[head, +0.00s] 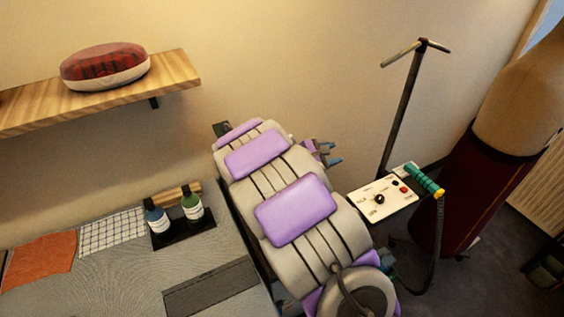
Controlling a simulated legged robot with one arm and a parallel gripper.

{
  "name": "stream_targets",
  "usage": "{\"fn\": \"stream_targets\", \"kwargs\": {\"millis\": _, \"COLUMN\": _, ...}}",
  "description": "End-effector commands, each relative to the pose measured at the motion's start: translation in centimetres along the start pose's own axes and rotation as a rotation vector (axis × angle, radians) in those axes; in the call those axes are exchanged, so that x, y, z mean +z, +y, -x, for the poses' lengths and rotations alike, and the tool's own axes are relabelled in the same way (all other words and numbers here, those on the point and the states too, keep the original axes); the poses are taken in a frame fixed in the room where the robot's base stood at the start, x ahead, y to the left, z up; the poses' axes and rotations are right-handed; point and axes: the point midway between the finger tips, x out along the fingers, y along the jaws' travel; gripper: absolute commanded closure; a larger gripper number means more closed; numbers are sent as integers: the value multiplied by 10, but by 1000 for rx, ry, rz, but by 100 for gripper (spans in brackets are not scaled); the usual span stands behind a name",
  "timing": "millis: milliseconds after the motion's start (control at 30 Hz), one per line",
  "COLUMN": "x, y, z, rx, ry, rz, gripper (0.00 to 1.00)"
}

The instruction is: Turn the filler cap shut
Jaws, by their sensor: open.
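A cream panel (372,213), on top of a unit with an upright pole, is right of centre. A dark round knob or cap (379,199) sits on it; it is too small to tell whether this is the filler cap or how far it is turned. My gripper (332,155) shows behind my purple and grey arm, left of and beyond the panel. Its small bluish fingers are apart, point right and hold nothing visible. It is clear of the panel in the picture. Part of the gripper is hidden by my arm.
A teal handle (424,180) lies at the panel's right edge, with a dark hose (438,235) hanging down. A black pole (402,110) rises behind. A dress form (480,160) stands right. The table (120,285) holds two bottles and cloths; a shelf (180,72) is above.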

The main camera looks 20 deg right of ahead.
Motion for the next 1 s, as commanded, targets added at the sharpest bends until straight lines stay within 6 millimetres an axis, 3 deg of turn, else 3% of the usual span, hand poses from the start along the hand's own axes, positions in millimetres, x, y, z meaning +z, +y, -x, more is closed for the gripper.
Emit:
{"fn": "stream_targets", "kwargs": {"millis": 100, "x": -46, "y": 24, "z": -3, "rx": 108, "ry": 25, "rz": 144, "gripper": 57}}
{"fn": "stream_targets", "kwargs": {"millis": 300, "x": -136, "y": 54, "z": 4, "rx": 296, "ry": 89, "rz": 374, "gripper": 57}}
{"fn": "stream_targets", "kwargs": {"millis": 500, "x": -226, "y": 61, "z": 24, "rx": 466, "ry": 164, "rz": 582, "gripper": 57}}
{"fn": "stream_targets", "kwargs": {"millis": 600, "x": -257, "y": 61, "z": 34, "rx": 527, "ry": 193, "rz": 648, "gripper": 57}}
{"fn": "stream_targets", "kwargs": {"millis": 800, "x": -286, "y": 57, "z": 42, "rx": 581, "ry": 223, "rz": 709, "gripper": 57}}
{"fn": "stream_targets", "kwargs": {"millis": 1000, "x": -295, "y": 64, "z": 27, "rx": 581, "ry": 226, "rz": 709, "gripper": 57}}
